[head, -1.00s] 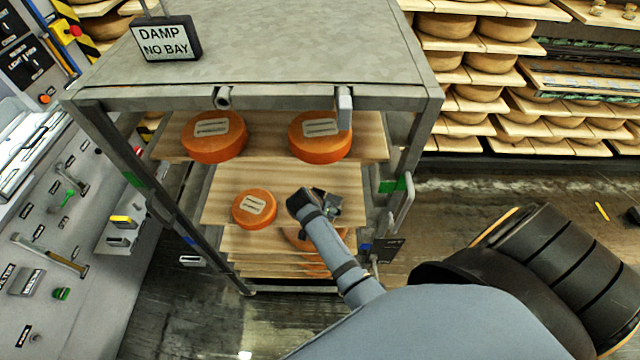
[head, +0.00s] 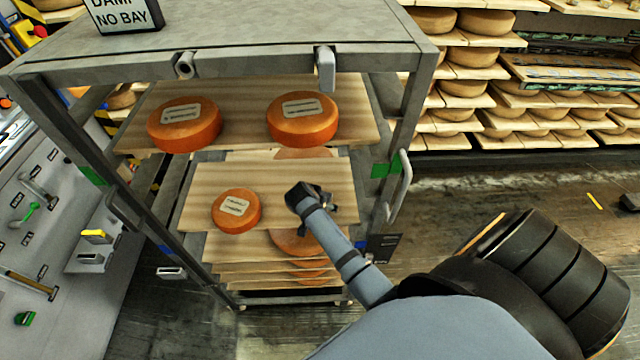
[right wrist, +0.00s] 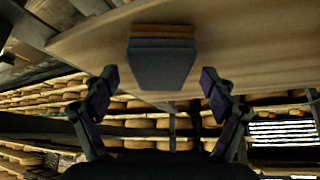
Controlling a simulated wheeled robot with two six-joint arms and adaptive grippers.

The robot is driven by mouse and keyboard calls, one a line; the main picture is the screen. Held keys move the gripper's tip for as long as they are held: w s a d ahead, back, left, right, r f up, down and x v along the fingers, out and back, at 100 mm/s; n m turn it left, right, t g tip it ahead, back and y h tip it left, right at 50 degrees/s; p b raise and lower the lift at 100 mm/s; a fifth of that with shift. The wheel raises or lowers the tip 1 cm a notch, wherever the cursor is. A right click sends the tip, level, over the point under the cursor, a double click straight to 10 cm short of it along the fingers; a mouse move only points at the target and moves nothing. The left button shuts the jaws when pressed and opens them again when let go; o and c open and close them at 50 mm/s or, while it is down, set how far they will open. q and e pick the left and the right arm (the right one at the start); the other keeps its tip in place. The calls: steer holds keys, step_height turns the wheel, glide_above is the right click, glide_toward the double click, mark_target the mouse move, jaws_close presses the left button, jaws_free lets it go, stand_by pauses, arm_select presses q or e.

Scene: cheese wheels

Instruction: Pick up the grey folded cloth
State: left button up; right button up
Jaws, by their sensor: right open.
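In the right wrist view a dark grey block-shaped thing, which looks like the folded cloth (right wrist: 162,66), lies against the pale wooden board with a brown layer along its upper side. My right gripper (right wrist: 160,92) is open, one finger to each side of and just short of the grey thing, with nothing between the fingertips. In the head view my right gripper (head: 322,204) is over the right part of the rack's middle board (head: 270,185). The cloth cannot be made out there, as my gripper and arm cover that spot. My left gripper is not in view.
A small orange cheese wheel (head: 236,211) sits on the same board, left of my gripper. Two larger wheels (head: 185,124) (head: 302,119) sit on the board above. The metal rack top (head: 260,45) and its right post (head: 405,125) stand close around my arm.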

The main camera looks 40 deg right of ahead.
steer(key=shift+b+x, duration=0.3)
steer(key=shift+x, duration=0.7)
steer(key=shift+w+a, duration=0.1)
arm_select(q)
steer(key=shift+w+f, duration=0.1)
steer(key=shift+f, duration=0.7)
arm_select(e)
steer(key=shift+r, duration=0.1)
steer(key=shift+c, duration=0.3)
steer(key=shift+r, duration=0.1)
steer(key=shift+c, duration=1.2)
steer(key=c, duration=0.9)
arm_select(q)
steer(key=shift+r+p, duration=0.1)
steer(key=shift+p, duration=0.2)
arm_select(e)
steer(key=shift+r, duration=0.1)
